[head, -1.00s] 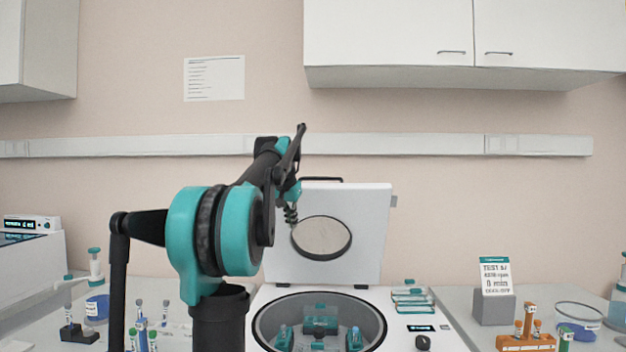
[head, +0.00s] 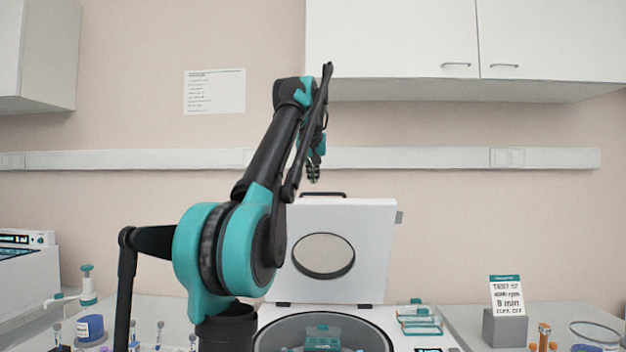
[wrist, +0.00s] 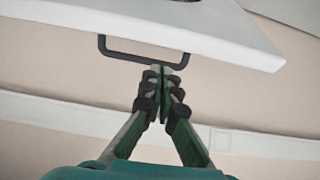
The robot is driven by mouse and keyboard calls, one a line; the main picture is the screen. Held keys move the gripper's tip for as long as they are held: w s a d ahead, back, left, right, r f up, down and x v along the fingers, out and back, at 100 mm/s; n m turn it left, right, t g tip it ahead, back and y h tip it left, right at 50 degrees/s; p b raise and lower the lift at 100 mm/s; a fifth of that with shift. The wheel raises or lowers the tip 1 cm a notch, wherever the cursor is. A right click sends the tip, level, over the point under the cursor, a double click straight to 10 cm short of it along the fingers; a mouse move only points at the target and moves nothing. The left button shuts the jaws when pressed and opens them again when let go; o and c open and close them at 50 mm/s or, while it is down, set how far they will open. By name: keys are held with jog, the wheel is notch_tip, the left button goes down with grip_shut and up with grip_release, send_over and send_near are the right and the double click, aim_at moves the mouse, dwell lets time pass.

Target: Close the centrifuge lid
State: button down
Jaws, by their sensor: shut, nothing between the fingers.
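The centrifuge lid (head: 366,228) stands upright, open, hinged at the back of the centrifuge (head: 385,318). It is white with a round window. A dark handle (head: 322,195) sits on its top edge. In the wrist view the lid (wrist: 215,32) fills the top, and its handle (wrist: 146,58) hangs from the edge. My gripper (wrist: 160,72) is shut and empty, its tips beside the handle in that view; I cannot tell whether they touch. In the head view my gripper (head: 313,178) points down just above the handle. The rotor bowl (head: 280,330) is open, with teal rotor buckets inside.
A wall cabinet (head: 400,85) hangs above the bench, and a wall rail (head: 420,158) runs behind the lid. A sign on a grey block (head: 505,326) stands farther right. Tubes and a blue-labelled pot (head: 90,328) stand at left.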

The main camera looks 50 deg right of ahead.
jog(key=x, duration=0.7)
jog(key=shift+w+d+f, duration=0.1)
jog(key=shift+d+f, duration=0.1)
jog(key=shift+f, duration=0.1)
jog(key=shift+a+f, duration=0.1)
